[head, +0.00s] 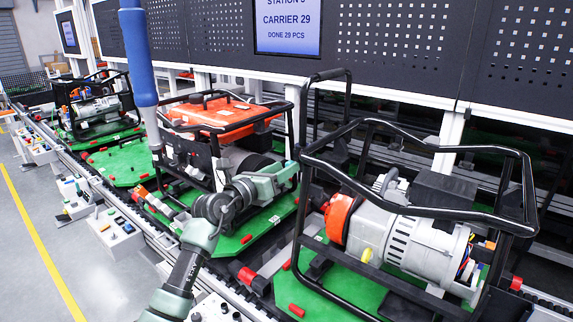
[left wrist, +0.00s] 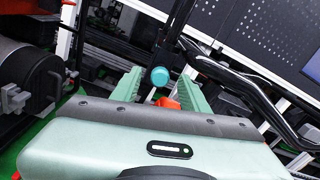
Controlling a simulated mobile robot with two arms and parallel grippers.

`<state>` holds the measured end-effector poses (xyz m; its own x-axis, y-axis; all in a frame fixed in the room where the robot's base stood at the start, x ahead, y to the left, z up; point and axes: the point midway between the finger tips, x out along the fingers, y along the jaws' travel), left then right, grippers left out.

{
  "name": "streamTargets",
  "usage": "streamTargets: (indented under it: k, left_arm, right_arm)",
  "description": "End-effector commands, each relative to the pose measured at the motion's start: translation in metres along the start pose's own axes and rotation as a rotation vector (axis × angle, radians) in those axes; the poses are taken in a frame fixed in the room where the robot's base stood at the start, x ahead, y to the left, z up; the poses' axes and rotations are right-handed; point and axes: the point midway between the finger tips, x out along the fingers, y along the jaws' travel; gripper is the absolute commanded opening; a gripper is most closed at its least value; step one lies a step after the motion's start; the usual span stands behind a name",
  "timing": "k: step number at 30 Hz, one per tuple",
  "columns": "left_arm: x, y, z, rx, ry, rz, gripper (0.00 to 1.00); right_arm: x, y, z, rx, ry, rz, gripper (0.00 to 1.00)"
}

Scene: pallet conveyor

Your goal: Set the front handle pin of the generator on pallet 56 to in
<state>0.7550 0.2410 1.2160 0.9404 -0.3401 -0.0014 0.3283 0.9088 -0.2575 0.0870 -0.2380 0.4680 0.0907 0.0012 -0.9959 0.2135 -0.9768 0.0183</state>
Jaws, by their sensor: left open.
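The nearest generator (head: 400,235), grey with an orange end and a black tube frame, stands on a green pallet (head: 350,290) at the right of the head view. I cannot read a pallet number. My left gripper (head: 292,173) is beside the frame's left end, near the upright handle (head: 348,100). In the left wrist view, the left gripper (left wrist: 158,82) is open, its two green fingers apart. A round teal knob (left wrist: 160,76), likely the handle pin, shows between the fingers against a black tube. I cannot tell whether they touch it. My right gripper is out of view.
A generator with an orange top (head: 215,115) stands just left of my gripper, and another (head: 97,108) is farther back. A blue and grey post (head: 138,60) hangs down at left. Perforated dark panels and a screen (head: 287,25) stand behind the conveyor. Grey floor is open at left.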

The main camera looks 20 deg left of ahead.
Motion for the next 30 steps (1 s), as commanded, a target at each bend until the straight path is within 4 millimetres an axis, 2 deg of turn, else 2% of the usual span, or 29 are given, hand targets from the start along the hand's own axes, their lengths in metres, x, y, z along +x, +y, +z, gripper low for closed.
streamTargets:
  k: [3,6,14,19,30]
  left_arm:
    - [0.013,0.0,0.001,-0.001,0.0,0.0,0.45]
    - [0.018,0.0,0.0,-0.001,-0.001,0.001,0.45]
    - [0.019,0.0,-0.001,-0.001,-0.001,0.0,0.45]
    - [0.019,0.0,-0.001,-0.001,0.0,0.0,0.0]
    - [0.018,0.0,-0.001,-0.001,0.0,0.0,0.0]
  right_arm:
    - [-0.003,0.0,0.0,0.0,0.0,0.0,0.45]
    - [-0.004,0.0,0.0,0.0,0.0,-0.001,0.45]
    - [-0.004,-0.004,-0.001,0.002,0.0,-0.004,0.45]
    - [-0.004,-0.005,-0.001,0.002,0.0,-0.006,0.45]
    - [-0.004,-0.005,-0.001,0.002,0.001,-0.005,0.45]
